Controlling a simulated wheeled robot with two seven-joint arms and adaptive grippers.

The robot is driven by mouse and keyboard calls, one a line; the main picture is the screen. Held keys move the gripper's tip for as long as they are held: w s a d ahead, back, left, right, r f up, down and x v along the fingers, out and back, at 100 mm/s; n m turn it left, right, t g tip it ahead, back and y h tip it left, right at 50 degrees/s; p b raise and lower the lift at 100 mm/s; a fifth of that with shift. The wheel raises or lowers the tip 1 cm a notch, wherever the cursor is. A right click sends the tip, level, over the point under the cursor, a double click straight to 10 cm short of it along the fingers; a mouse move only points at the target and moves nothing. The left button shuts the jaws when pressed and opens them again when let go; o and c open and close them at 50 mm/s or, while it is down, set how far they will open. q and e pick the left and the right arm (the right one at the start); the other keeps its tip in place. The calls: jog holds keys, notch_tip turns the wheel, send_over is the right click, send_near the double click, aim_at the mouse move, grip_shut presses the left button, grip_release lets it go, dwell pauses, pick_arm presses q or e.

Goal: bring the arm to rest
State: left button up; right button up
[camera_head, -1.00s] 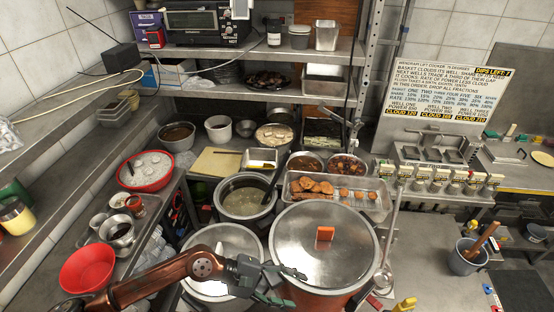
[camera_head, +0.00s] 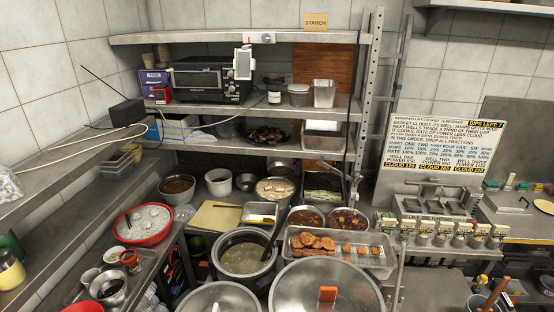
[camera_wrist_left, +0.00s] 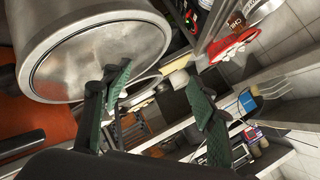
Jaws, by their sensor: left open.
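My left gripper (camera_wrist_left: 160,112) shows only in the left wrist view, with its green-padded fingers spread apart and nothing between them. A large steel pot (camera_wrist_left: 95,58) is close to the fingers there, tilted in the picture; I cannot tell whether they touch. In the head view my left arm and gripper are out of the frame. The large lid with an orange handle (camera_head: 328,292) and a second steel lid (camera_head: 222,298) are at the bottom edge, partly cut off. My right gripper is in neither view.
An open soup pot (camera_head: 243,256) stands behind the lids, beside a tray of fried pieces (camera_head: 338,249). A red bowl (camera_head: 143,226) is at the left. Shelves (camera_head: 262,96) stand behind, with an oven (camera_head: 212,80). A sign (camera_head: 446,147) and fryer (camera_head: 437,228) are at the right.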

pick_arm(q)
jog(key=s+a+f+n+g, duration=0.1)
jog(key=s+f+n+g, duration=0.4)
jog(key=s, duration=0.5)
jog(key=s+a+f+n+g, duration=0.1)
jog(key=s+f+n+g, duration=0.2)
jog(key=s+f, duration=0.6)
notch_tip(320, 180, down, 29)
jog(key=s+d+h+b, duration=0.1)
jog(key=s+b, duration=0.1)
jog(key=s, duration=0.1)
jog(key=s+f+m+g+b, duration=0.1)
jog(key=s+f+g, duration=0.1)
jog(key=s+f, duration=1.7)
jog(key=shift+s+f+h, duration=0.3)
jog(key=shift+s+f, duration=0.05)
jog(key=shift+f, duration=0.3)
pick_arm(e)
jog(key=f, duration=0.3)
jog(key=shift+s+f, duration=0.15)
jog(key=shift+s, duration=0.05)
pick_arm(q)
jog(key=shift+d, duration=0.1)
jog(key=shift+c, duration=0.5)
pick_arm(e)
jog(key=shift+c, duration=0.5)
